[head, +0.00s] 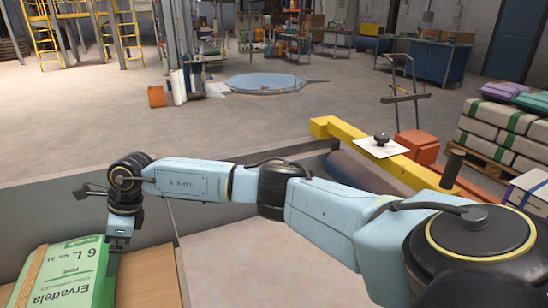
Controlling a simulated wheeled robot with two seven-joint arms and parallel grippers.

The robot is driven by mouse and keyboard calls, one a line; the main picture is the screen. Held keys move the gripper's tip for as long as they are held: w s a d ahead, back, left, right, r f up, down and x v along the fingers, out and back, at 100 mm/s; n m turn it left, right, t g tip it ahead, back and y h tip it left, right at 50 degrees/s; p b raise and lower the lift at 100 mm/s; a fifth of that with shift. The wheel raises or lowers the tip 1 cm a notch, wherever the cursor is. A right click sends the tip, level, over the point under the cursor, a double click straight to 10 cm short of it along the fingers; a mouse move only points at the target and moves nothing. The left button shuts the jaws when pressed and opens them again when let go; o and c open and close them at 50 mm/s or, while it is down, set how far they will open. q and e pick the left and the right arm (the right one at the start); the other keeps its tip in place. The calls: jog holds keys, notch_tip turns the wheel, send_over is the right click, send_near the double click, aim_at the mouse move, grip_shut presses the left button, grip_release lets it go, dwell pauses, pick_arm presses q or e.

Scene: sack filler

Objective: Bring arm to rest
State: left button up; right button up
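My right arm comes in from the right and reaches across the whole view to the left. Its gripper (118,243) points down at the upper right edge of a green and tan sack (72,275) printed "Ervadela" at the lower left. The fingertips are small and dark against the sack's edge, and I cannot tell whether they touch or grip it. The sack's left and lower parts run out of the picture. My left gripper is not in view.
A grey wall edge (240,158) runs behind my arm. A yellow beam (400,172) with a white plate (381,147) and black knob stands right of centre. Stacked sacks (495,120) stand on a pallet at the right. Open floor lies beyond, with a round blue plate (266,83).

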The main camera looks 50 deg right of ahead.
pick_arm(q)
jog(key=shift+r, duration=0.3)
pick_arm(e)
jog(key=shift+r, duration=0.35)
jog(key=shift+r, duration=0.1)
